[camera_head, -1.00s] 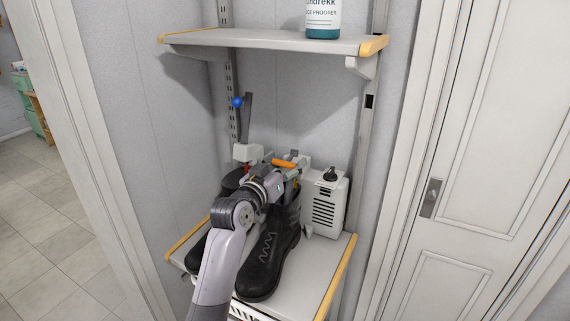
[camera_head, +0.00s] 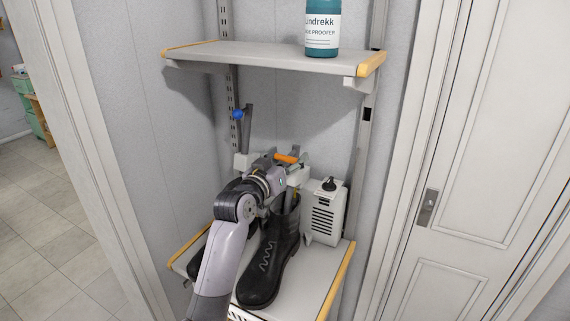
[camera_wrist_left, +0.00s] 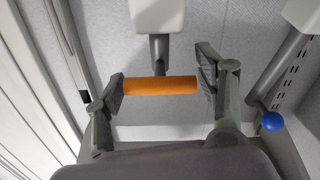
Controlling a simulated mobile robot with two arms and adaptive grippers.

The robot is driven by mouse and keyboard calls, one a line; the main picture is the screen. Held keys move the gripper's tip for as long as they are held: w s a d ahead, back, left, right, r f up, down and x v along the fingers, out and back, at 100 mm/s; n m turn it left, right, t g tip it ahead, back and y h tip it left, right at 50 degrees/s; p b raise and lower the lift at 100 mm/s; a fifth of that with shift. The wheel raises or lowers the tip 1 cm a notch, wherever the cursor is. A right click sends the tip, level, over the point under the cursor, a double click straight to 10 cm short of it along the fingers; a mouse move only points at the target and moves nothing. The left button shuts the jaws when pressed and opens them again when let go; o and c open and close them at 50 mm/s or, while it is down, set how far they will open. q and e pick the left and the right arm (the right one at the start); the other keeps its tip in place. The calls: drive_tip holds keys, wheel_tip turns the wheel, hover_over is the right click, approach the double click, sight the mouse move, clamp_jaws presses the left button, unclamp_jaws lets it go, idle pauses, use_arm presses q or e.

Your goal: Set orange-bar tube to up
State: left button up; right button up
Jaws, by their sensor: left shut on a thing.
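The orange bar (camera_head: 287,158) is a short crosspiece above the boots, in front of the wall. In the left wrist view the bar (camera_wrist_left: 160,86) sits across the end of a grey tube (camera_wrist_left: 159,50) that joins a white block (camera_wrist_left: 158,14). My right gripper is not in view.
Another tube with a blue ball (camera_head: 237,114) stands to the left. Black boots (camera_head: 268,262) and a white vented box (camera_head: 325,212) stand on the lower shelf. An upper shelf (camera_head: 270,56) with a teal bottle (camera_head: 322,28) is overhead. Wall space lies between.

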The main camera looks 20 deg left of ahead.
use_arm(q)
drive_tip(key=r+p, duration=0.1)
drive_tip(key=r, duration=0.2)
drive_tip(key=w+r+p, duration=0.1)
drive_tip(key=r+p, duration=0.1)
drive_tip(key=w+r+p, duration=0.1)
drive_tip(key=r, duration=0.2)
drive_tip(key=shift+w+r+p, duration=0.25)
drive_tip(key=shift+r+p, duration=0.05)
drive_tip(key=shift+p, duration=0.1)
drive_tip(key=o, duration=1.6)
drive_tip(key=shift+f, duration=0.1)
drive_tip(key=s, duration=1.2)
drive_tip(key=shift+a, duration=0.4)
